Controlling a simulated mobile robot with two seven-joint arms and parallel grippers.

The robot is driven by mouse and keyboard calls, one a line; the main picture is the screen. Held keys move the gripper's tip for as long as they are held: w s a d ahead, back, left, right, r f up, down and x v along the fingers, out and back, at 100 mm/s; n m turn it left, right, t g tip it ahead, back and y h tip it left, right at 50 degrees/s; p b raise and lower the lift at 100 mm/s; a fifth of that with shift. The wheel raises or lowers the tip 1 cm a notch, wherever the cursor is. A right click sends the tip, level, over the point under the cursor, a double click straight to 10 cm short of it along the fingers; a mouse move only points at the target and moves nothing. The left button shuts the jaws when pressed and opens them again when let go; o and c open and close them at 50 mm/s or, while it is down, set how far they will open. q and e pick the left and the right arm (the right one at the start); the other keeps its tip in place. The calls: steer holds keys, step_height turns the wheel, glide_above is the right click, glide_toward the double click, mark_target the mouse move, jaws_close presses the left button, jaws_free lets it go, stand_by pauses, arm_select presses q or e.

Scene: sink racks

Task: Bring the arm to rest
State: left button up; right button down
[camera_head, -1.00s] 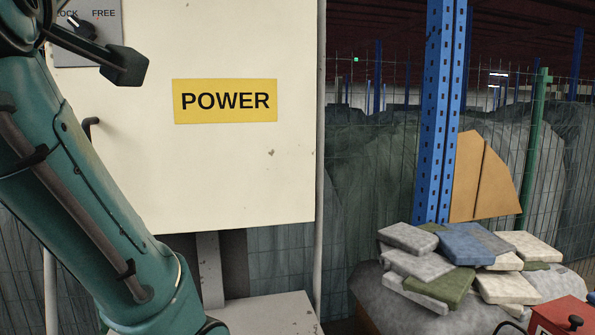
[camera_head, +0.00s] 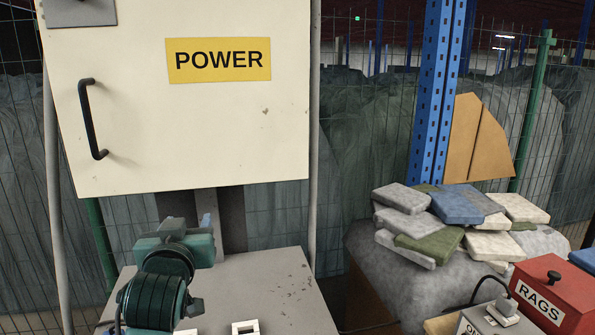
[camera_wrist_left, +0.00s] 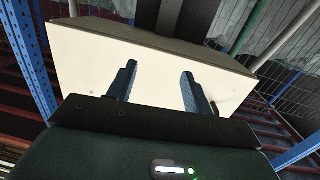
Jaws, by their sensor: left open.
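My left arm, dark teal, shows at the bottom left of the head view, in front of a grey surface and below the power cabinet. Its gripper (camera_head: 206,223) points away from me, and the hand hides part of it. In the left wrist view the two dark fingers (camera_wrist_left: 158,86) stand apart with nothing between them. The cream power cabinet (camera_head: 220,135) has a yellow POWER label (camera_head: 218,60) and a black handle (camera_head: 92,120). Its door looks closed. The cabinet's pale face (camera_wrist_left: 150,60) fills the space beyond the fingers. My right gripper is not seen.
A grey bench top (camera_head: 265,285) lies below the cabinet. To the right are a blue post (camera_head: 435,100), a pile of folded cloths (camera_head: 455,225), a red RAGS box (camera_head: 550,295) and a wire fence (camera_head: 365,150). Air in front of the cabinet door is clear.

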arm_select(q)
steer(key=s+d+f+m+g+h, duration=0.15)
steer(key=s+f, duration=0.25)
steer(key=f, duration=0.6)
steer(key=s+d+f+m+g+h, duration=0.1)
steer(key=s+f+m+h, duration=0.15)
steer(key=f, duration=0.75)
steer(key=s+d+f+m+g+h, duration=0.1)
steer(key=s+f+g, duration=0.3)
steer(key=s+f, duration=1.2)
steer(key=s+d+h, duration=0.1)
steer(key=s, duration=0.2)
steer(key=shift+s+d+f+p, duration=0.15)
steer(key=shift+s+d+p, duration=0.05)
steer(key=shift+d+p, duration=0.1)
